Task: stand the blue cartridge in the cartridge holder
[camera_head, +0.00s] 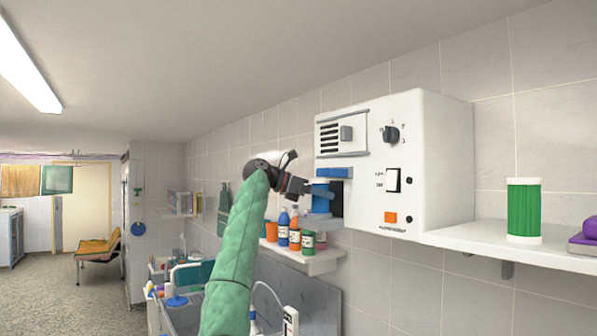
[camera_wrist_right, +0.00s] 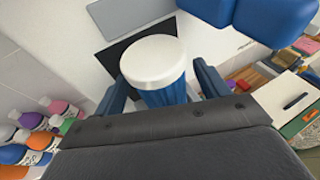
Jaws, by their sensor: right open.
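The blue cartridge (camera_head: 320,199) is upright at the lower left front of the white wall machine (camera_head: 440,160), before a dark recess (camera_head: 337,198). A blue bar (camera_head: 334,173) sits just above it. In the right wrist view the cartridge shows a white round cap (camera_wrist_right: 153,61) and a blue ribbed body (camera_wrist_right: 166,95). My right gripper (camera_head: 308,190) is open, with one blue finger on each side of the cartridge. Its lower end and what supports it are hidden, so I cannot tell whether it stands in the holder. My left gripper is out of view.
A green cartridge-like cylinder (camera_head: 524,211) stands on the right shelf (camera_head: 480,239), near purple items (camera_head: 583,240). Several bottles (camera_head: 295,236) crowd a lower shelf (camera_head: 318,263) below the gripper. The machine's front has a knob and switches. Open room lies to the left.

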